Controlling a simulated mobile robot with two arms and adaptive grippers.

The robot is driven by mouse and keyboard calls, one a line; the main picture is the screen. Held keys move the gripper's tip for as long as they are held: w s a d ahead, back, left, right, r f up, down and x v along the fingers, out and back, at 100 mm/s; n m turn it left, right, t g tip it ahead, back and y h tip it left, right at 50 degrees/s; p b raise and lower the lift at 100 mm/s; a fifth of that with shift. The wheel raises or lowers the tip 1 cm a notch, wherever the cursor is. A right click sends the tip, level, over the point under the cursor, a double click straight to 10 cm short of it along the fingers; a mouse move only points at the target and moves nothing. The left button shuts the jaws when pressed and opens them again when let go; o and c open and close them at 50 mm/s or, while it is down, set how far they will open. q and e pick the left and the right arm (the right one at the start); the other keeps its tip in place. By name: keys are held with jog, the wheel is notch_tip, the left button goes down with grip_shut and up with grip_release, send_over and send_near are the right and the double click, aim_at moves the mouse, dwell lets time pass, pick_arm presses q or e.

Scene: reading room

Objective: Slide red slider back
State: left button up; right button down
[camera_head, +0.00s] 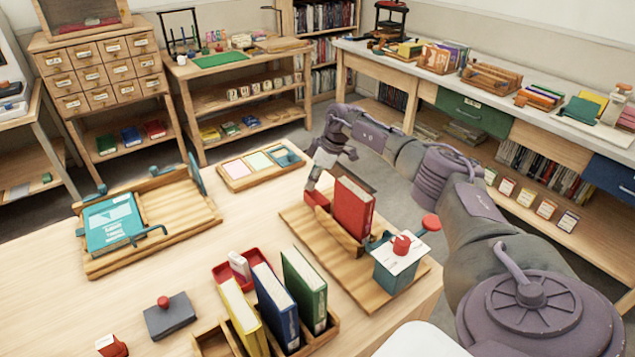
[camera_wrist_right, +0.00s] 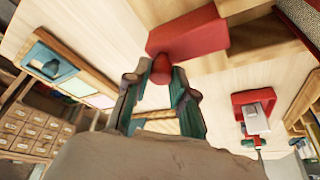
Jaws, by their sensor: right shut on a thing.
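The red slider (camera_head: 315,199) is at the back left end of a wooden stand (camera_head: 296,221) on the table. In the right wrist view it is a flat red block (camera_wrist_right: 187,33) with a round red knob (camera_wrist_right: 160,70). My right gripper (camera_head: 316,183) reaches down onto it from the far side. In the wrist view its fingertips (camera_wrist_right: 160,82) are shut on the knob. A red book (camera_head: 354,208) stands upright on the stand, just right of the slider. My left gripper is not in view.
A teal box (camera_head: 396,265) with a red knob is at the stand's right end. Upright books (camera_head: 276,306) in a wooden rack, a red tray (camera_head: 228,274) and a grey block (camera_head: 169,316) are in front. A wooden tray (camera_head: 183,208) is left. Bare tabletop lies between.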

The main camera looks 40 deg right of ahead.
jog(key=shift+w+d+r, duration=0.1)
jog(key=shift+w+r, duration=0.1)
jog(key=c, duration=1.3)
grip_release()
jog(key=o, duration=0.3)
jog(key=shift+w+f, duration=0.15)
jog(key=v, duration=1.2)
